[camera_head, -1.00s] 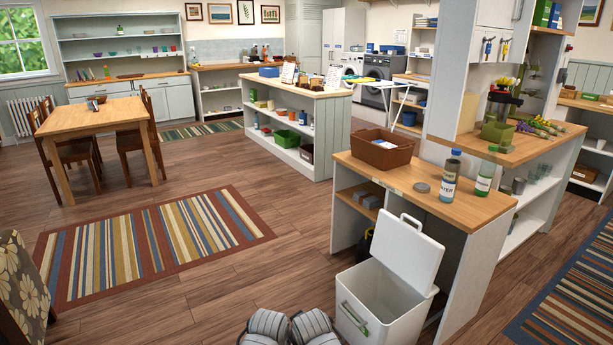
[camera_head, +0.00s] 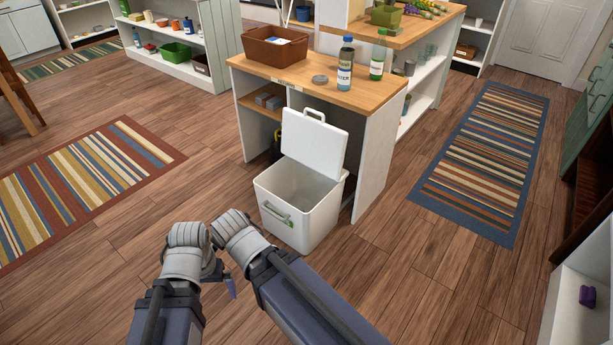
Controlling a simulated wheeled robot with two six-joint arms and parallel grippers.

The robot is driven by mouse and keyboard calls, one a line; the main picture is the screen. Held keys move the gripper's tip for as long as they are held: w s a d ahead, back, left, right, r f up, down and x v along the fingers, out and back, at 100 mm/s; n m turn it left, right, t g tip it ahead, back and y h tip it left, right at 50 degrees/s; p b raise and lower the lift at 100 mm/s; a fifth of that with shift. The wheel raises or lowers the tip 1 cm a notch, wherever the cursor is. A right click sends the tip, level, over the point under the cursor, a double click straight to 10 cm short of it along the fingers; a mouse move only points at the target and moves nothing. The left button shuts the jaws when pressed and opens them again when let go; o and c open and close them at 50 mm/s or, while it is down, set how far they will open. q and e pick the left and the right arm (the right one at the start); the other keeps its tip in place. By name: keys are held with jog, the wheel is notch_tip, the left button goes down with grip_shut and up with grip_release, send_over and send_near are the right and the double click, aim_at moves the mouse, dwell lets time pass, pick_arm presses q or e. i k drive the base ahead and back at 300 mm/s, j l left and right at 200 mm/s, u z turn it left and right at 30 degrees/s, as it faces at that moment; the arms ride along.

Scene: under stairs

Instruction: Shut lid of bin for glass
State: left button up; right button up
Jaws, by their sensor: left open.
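The white bin (camera_head: 292,219) stands on the wooden floor in front of the end of a wood-topped counter. Its lid (camera_head: 313,142) is up, tilted back toward the counter, with a handle at its top edge. The bin's inside shows and looks empty where I can see it. A grey handle and a small green mark are on its front. My left gripper (camera_head: 222,279) is open, low in front of the bin and left of it, apart from it, and partly hidden by my arm. My right arm's links show beside it, but its gripper does not show.
On the counter (camera_head: 300,84) are a brown basket (camera_head: 276,48), a grey round thing (camera_head: 320,79) and bottles (camera_head: 346,64). Striped rugs lie left (camera_head: 90,178) and right (camera_head: 482,155). The floor around the bin's front and right is clear.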

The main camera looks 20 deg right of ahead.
aim_at(319, 146)
jog(key=i+l+u, duration=0.25)
jog(key=i+l, duration=0.5)
